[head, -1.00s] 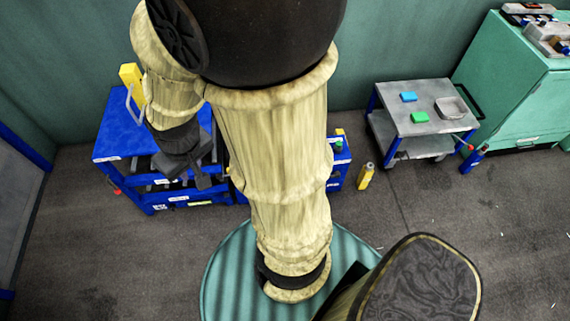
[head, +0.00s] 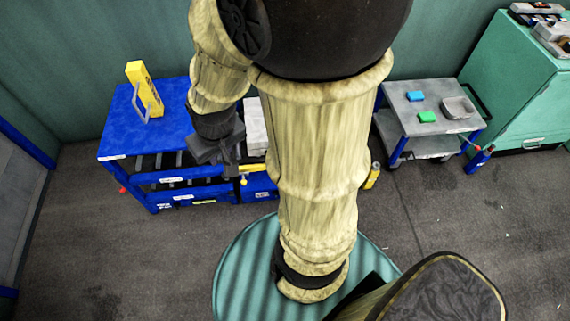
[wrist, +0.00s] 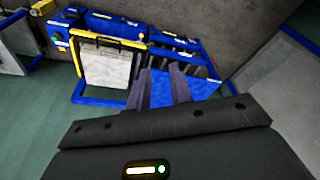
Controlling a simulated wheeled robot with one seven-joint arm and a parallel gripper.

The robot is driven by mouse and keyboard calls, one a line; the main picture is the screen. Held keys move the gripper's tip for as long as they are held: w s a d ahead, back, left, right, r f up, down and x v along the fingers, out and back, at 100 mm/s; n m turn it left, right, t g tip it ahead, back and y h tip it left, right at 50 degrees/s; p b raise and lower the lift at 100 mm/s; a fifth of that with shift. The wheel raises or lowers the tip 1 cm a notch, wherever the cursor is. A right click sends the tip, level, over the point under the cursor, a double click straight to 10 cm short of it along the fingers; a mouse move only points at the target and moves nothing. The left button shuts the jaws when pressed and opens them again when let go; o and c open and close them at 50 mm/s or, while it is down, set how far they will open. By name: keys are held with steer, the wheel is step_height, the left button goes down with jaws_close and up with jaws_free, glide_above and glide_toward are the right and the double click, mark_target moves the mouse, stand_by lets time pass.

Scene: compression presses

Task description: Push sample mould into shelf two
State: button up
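My gripper (head: 222,152) hangs in front of the right part of a blue shelf unit (head: 118,140) in the head view. In the wrist view its two fingers (wrist: 158,88) stand apart with nothing between them, over a blue surface. A pale grey block (head: 255,125), possibly the sample mould, shows just right of my gripper, partly hidden by my arm. A pale panel with a yellow top bar (wrist: 105,66) stands left of the fingers in the wrist view; I cannot tell if it is the same thing. Shelf labels are too small to read.
A yellow upright block (head: 148,88) and a metal handle stand on the blue unit's top. A grey trolley (head: 405,120) carries a blue piece, a green piece and a tray. A green cabinet (head: 515,85) stands at the far right. The floor at lower left is clear.

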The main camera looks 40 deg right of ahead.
steer(key=w+d+f+m+t+h+b, duration=0.1)
steer(key=w+f+m+t+b, duration=0.1)
steer(key=w+f+m+b, duration=0.55)
steer(key=w+d+f+m+t+h+b, duration=0.1)
steer(key=w+d+f+m+t+b, duration=0.3)
steer(key=f+b, duration=0.6)
steer(key=w+a+f+m+g+h+b, duration=0.1)
steer(key=w+f+m+b, duration=0.35)
steer(key=w+f, duration=0.55)
steer(key=s+d+f+m+g+h+b, duration=0.1)
steer(key=d+f+m+h+b, duration=0.3)
steer(key=f+b, duration=0.4)
steer(key=s+d+f+m+g+h+b, duration=0.1)
steer(key=s+d+f+m+h+b, duration=0.2)
steer(key=f+b, duration=0.5)
steer(key=s+d+f+m+g+h+b, duration=0.2)
steer(key=d+f+m+h+b, duration=0.4)
steer(key=f, duration=1)
steer(key=m+b, duration=0.2)
steer(key=shift+d+f+m, duration=0.15)
steer(key=shift+d+m, duration=0.05)
steer(key=shift+m, duration=0.1)
steer(key=shift+d, duration=0.1)
